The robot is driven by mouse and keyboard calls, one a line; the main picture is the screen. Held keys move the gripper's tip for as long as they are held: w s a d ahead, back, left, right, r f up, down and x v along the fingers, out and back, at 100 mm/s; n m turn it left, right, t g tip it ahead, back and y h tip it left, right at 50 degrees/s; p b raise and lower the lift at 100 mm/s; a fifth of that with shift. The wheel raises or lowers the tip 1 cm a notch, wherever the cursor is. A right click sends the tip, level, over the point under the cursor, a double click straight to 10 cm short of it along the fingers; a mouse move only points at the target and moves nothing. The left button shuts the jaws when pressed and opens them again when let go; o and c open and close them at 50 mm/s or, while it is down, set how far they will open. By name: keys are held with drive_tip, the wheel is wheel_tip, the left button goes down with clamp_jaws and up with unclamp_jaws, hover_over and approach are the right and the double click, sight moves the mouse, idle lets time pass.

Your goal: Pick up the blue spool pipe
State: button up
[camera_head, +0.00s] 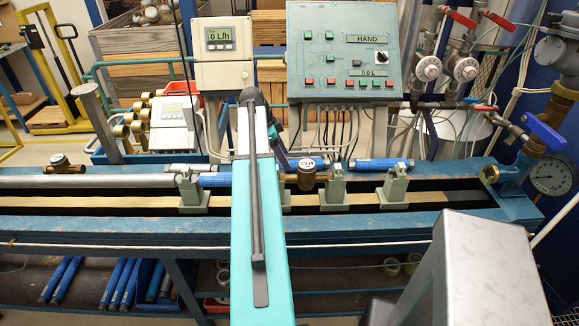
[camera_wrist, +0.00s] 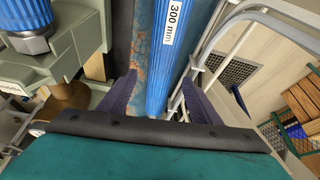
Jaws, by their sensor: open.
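A blue ribbed spool pipe (camera_wrist: 164,70) with a white "300 mm" label runs up the middle of the wrist view. My gripper (camera_wrist: 158,88) is open, with one dark finger on each side of the pipe in the picture. I cannot tell whether the fingers are level with it or touching it. In the head view, a blue pipe (camera_head: 306,163) lies along the back rail just right of my arm, and another blue pipe (camera_head: 384,163) lies farther right.
Grey-green clamps (camera_head: 334,190) on the bench hold a line with a blue pipe (camera_head: 216,180) and a brass meter (camera_head: 306,175). A control panel (camera_head: 343,50) and display box (camera_head: 223,53) stand behind. A pressure gauge (camera_head: 551,174) is at right. Spare pipes (camera_head: 118,283) lie below.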

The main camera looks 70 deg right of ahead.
drive_tip(key=shift+p+x, duration=0.85)
drive_tip(key=shift+x, duration=1.25)
clamp_jaws()
